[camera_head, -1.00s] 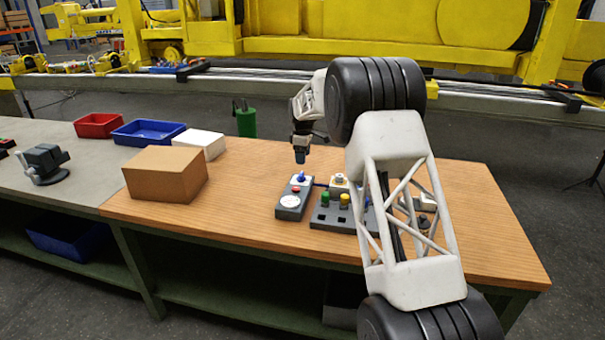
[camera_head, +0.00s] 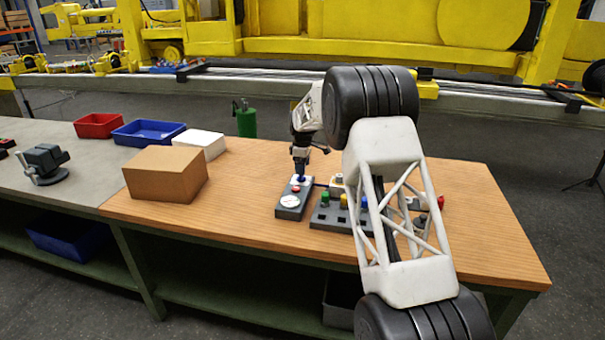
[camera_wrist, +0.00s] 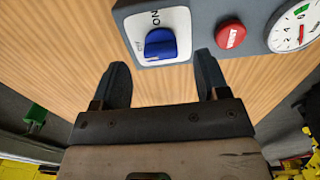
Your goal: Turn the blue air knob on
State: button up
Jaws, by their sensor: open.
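The blue air knob (camera_wrist: 157,43) sits on a white plate with an ON label, at the end of a grey panel (camera_head: 290,205). The knob's handle lies near a second, partly unclear label, apparently OFF. My gripper (camera_wrist: 162,61) is open and empty. In the wrist view its two fingers straddle the knob's column, with their tips just short of the knob. In the head view my gripper (camera_head: 300,171) points down just above the knob end of the panel, and it largely hides the knob there.
A red VENT button (camera_wrist: 230,35) and a white gauge (camera_wrist: 293,27) share the panel. A second grey box (camera_head: 328,216) with green, yellow and blue parts stands just right. A cardboard box (camera_head: 165,174) is at left. Bare wooden tabletop lies between.

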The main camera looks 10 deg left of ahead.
aim_at(301, 177)
jog(key=shift+f, duration=1.6)
jog(key=c, duration=0.9)
